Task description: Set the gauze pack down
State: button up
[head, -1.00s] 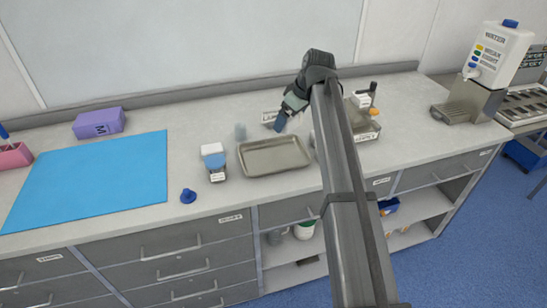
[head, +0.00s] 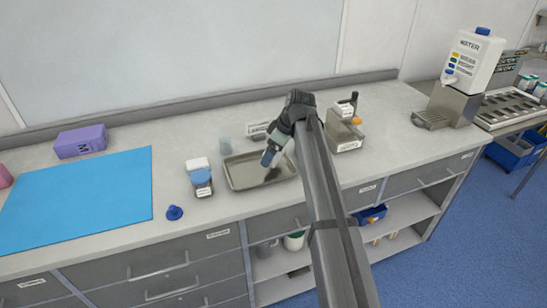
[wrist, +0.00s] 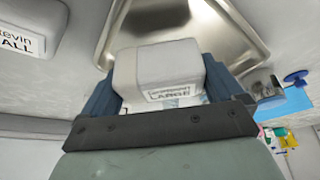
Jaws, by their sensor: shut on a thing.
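My gripper (head: 268,160) is over the right part of the shallow metal tray (head: 233,181), its fingers pointing down. In the wrist view my gripper (wrist: 168,92) is shut on the gauze pack (wrist: 158,66), a pale grey-white block with a label reading "LARGE". The pack sits between the two blue fingers, and the tray (wrist: 190,22) shows beyond it. In the head view I cannot make out the pack clearly. I cannot tell whether it touches the tray floor.
Left of the tray are a blue-and-white container (head: 201,178) and a small blue object (head: 174,213). A clear cup (head: 224,146) stands behind it. A labelled holder (head: 346,132) stands to the right. A blue mat (head: 80,195) and a purple box (head: 81,141) lie further left.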

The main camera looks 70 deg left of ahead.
jog(key=shift+f, duration=1.3)
jog(key=shift+f, duration=0.1)
jog(key=o, duration=0.7)
jog(key=v, duration=1.2)
